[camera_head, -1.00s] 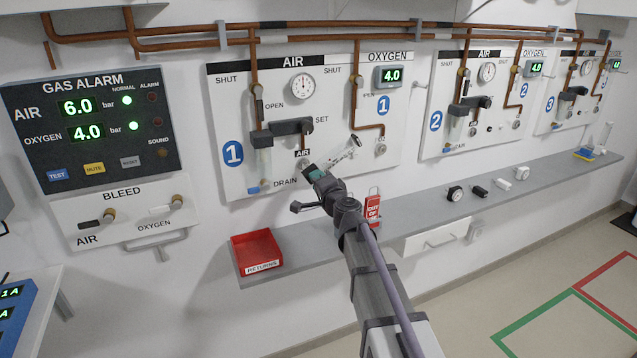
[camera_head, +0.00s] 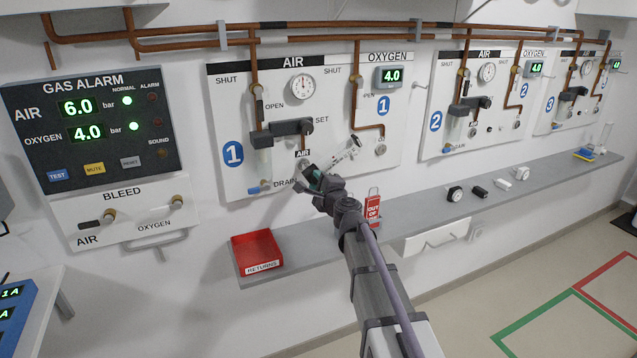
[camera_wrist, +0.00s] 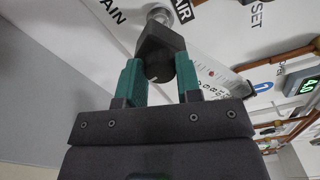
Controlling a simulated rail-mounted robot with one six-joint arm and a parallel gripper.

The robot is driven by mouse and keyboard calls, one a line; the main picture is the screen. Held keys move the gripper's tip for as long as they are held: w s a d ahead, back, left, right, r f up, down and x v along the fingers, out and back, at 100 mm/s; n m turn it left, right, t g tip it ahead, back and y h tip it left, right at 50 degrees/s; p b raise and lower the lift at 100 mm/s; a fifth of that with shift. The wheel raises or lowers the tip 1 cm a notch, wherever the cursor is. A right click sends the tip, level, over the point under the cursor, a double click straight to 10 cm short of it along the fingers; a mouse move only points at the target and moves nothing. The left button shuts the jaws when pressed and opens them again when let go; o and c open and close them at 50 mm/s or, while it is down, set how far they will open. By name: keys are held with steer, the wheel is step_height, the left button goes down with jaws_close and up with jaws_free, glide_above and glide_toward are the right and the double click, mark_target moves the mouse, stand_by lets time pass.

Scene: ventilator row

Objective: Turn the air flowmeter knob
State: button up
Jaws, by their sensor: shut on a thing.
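The air flowmeter (camera_head: 342,154) is a pale tube on panel 1, under the AIR label. It looks tilted in the head view, and its numbered scale (camera_wrist: 213,82) shows to the right in the wrist view. Its dark knob (camera_wrist: 160,66) sits between the teal fingers of my gripper (camera_wrist: 156,82). My gripper is shut on the knob, with one finger on each side. In the head view my gripper (camera_head: 312,174) is at the lower part of panel 1, and my wrist hides the knob there.
A grey shelf (camera_head: 315,244) runs below the panels. It bears a red returns tray (camera_head: 256,251), a red tag (camera_head: 373,208) and several small fittings farther right. The regulator (camera_head: 285,130) and a drain bowl are close above and left of my gripper.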

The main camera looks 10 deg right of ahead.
stand_by(0.3)
steer(key=o, duration=0.9)
steer(key=shift+o, duration=0.2)
steer(key=v, duration=1)
steer(key=shift+s, duration=0.35)
steer(key=shift+d, duration=0.1)
